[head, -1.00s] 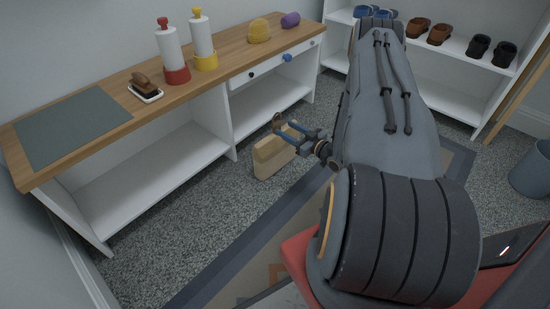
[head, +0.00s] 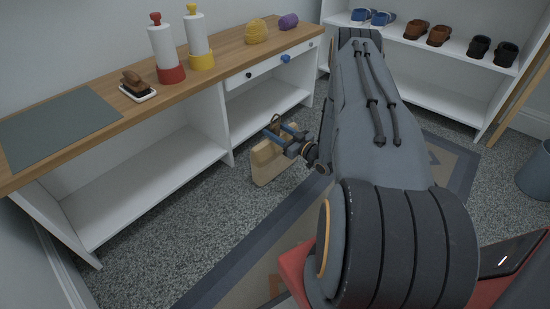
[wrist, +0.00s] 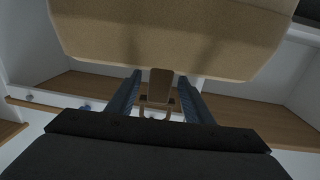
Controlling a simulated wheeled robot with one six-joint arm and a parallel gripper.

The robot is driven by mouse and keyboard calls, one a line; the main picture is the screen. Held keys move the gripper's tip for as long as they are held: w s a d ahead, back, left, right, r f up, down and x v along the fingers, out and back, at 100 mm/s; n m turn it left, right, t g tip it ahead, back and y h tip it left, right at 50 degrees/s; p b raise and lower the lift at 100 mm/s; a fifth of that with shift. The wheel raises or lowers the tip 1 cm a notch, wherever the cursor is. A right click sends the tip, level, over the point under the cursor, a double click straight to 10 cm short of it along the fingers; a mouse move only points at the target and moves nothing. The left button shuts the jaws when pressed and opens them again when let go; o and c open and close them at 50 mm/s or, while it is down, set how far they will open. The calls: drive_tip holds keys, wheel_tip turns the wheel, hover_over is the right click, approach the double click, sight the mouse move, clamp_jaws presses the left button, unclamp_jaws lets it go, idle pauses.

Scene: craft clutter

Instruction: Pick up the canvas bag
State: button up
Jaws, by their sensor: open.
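The tan canvas bag (head: 268,162) stands upright on the grey carpet in front of the white bench, with a brown handle on top. My gripper (head: 282,131) is at the top of the bag, its two blue fingers open. In the wrist view the bag's tan body (wrist: 170,38) fills the top of the picture. Its brown handle (wrist: 160,88) lies between the two open fingers of my gripper (wrist: 160,95), with space on both sides. The far side of the bag is hidden.
A wooden-topped bench (head: 217,60) with open white shelves stands behind and left of the bag. On it are two paper-towel-like rolls, a brush on a tray and a grey mat (head: 58,126). A shoe shelf (head: 440,98) stands at the back right. A patterned rug (head: 245,265) lies in front.

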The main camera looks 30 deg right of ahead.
clamp_jaws()
drive_tip(key=shift+r, duration=0.15)
